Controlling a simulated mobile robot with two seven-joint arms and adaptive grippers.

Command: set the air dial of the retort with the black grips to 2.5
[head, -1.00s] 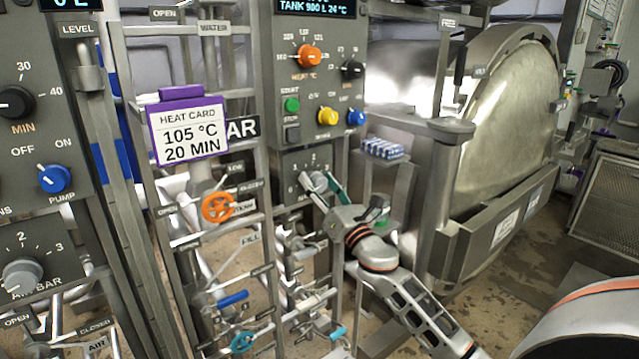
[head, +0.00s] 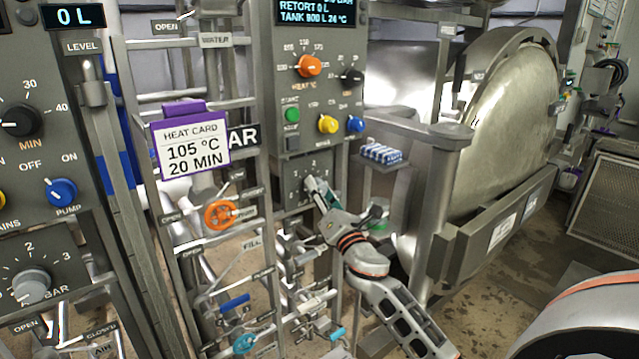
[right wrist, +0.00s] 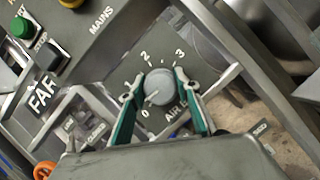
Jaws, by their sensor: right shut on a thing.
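The grey air dial (right wrist: 158,88) is on the retort's panel, with a scale showing 0, 2 and 3. Its white pointer line points to the lower left, on the low side of the scale near 0; the exact reading is unclear. My right gripper (right wrist: 160,100) is shut on this dial, one green-lined finger on each side of it. In the head view my right gripper (head: 318,190) covers most of the dial. Black grips are not clearly seen. My left gripper is not in view.
Another panel with an air dial (head: 32,286) stands at the left. An orange valve wheel (head: 220,214), pipes and a purple-framed heat card (head: 190,142) are left of the gripper. The round retort door (head: 505,125) and a rail (head: 420,125) are to the right.

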